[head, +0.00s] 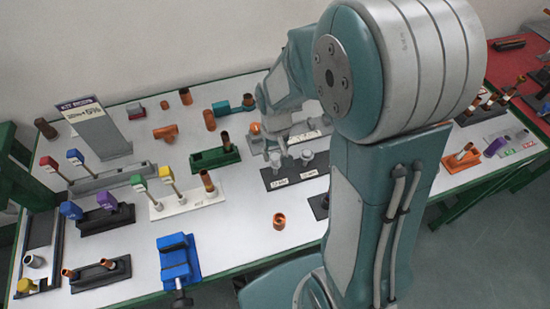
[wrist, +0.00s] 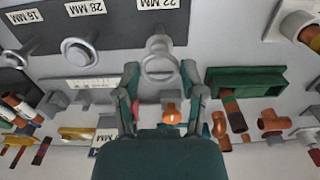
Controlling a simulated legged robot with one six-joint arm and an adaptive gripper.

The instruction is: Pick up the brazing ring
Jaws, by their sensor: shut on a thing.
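A silver-grey brazing ring (wrist: 160,68) sits between the fingertips of my gripper (wrist: 160,74) in the wrist view, right by the post of the dark board (wrist: 125,22) marked 22 MM. My fingers are shut on it from both sides. I cannot tell whether it is clear of the post. Another grey ring (wrist: 79,52) is at the 28 MM place, apart from my gripper. In the head view my gripper (head: 274,150) is low over the left end of the dark board (head: 292,179), partly hidden by my arm.
A green holder with a copper tube (head: 215,158) stands just left of the board. A blue vise (head: 178,262) and a copper fitting (head: 279,220) are near the front. Copper fittings (wrist: 172,113) lie beyond my fingers. The white tabletop (head: 240,235) is clear in front.

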